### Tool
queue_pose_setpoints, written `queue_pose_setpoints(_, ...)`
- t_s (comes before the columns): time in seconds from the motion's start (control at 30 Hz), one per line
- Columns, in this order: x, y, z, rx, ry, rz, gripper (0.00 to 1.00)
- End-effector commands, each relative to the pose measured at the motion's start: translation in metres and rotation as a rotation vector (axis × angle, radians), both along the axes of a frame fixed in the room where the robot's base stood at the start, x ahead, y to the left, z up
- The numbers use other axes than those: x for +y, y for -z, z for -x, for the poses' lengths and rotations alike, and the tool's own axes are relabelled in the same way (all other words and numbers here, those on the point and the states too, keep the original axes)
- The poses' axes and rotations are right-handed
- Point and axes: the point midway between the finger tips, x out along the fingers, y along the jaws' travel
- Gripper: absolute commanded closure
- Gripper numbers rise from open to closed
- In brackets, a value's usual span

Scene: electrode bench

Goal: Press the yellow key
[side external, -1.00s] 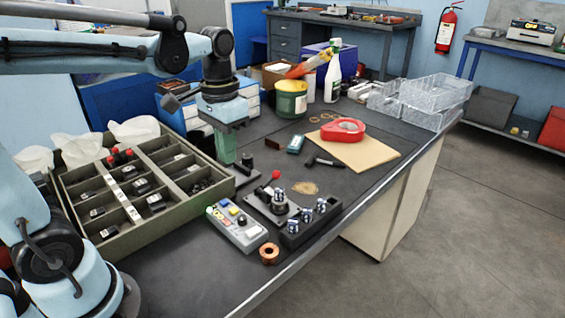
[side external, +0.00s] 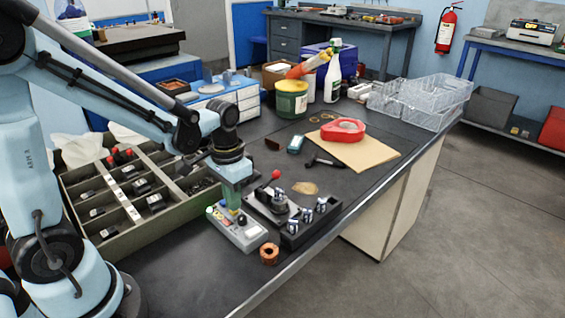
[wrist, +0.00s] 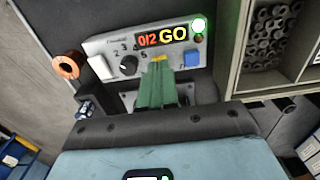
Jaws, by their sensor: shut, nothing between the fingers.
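The grey control box (side external: 245,236) sits on the dark bench. In the wrist view the box (wrist: 100,45) shows a display (wrist: 163,34) reading "0/2 GO", a lit green lamp (wrist: 199,25), a black knob (wrist: 128,65), a white key (wrist: 101,67) and a blue key (wrist: 191,59). The yellow key (wrist: 157,58) shows just past my fingertips, partly hidden by them. My gripper (side external: 232,210) points down over the box with its green fingers shut and empty; it also shows in the wrist view (wrist: 157,72). I cannot tell whether the fingertips touch the yellow key.
A black block with silver posts (side external: 310,222) and a red-knobbed lever fixture (side external: 270,200) stand right of the box. A copper ring (side external: 269,253) lies near the front edge. A compartment tray (side external: 125,240) stands at left.

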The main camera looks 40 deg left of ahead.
Motion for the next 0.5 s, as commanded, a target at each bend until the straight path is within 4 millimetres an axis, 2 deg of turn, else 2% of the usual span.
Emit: queue_pose_setpoints(0.5,0.0000,0.0056,0.0000,0.000,0.000,0.000,1.00)
